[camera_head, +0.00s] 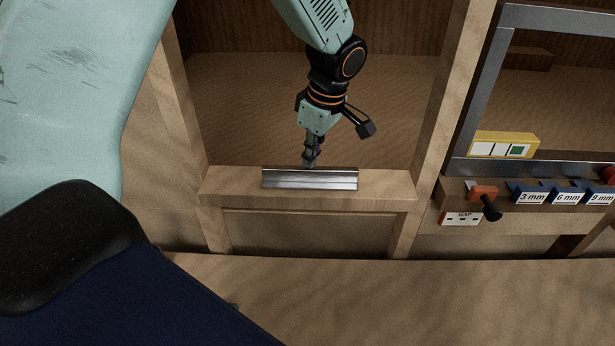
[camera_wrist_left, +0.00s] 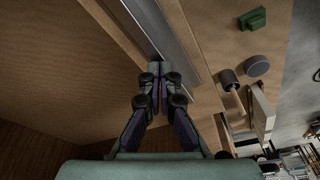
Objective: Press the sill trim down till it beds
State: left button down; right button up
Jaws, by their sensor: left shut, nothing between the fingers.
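The sill trim (camera_head: 310,182) is a short shiny metal strip lying along the wooden sill (camera_head: 385,188) of the framed opening. My left gripper (camera_head: 311,166) is shut and empty, pointing down at the trim's back edge near its middle. In the left wrist view, the closed fingertips (camera_wrist_left: 158,72) are at the grey strip of the trim (camera_wrist_left: 150,22). I cannot tell whether they touch it or how closely the trim sits on the sill. My right gripper is not in view.
To the right are a grey metal frame (camera_head: 490,75), a yellow box (camera_head: 530,142) and blue blocks marked 3 mm (camera_head: 531,197), 6 mm and 9 mm. A white GAP label (camera_head: 461,218) is near an orange piece with a black knob (camera_head: 491,208). Wooden posts flank the opening.

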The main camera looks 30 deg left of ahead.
pick_arm(q)
jog(key=shift+f, duration=0.3)
jog(key=shift+s+f, duration=0.15)
jog(key=shift+f, duration=0.05)
dwell(0.6)
jog(key=shift+r+p, duration=0.8)
jog(key=shift+r, duration=0.35)
jog(key=shift+r+p, duration=0.95)
jog(key=shift+r, duration=0.3)
jog(key=shift+w+r+p, duration=0.2)
jog(key=shift+r+p, duration=0.85)
jog(key=shift+r, duration=0.2)
jog(key=shift+s, duration=0.1)
jog(key=shift+f, duration=0.1)
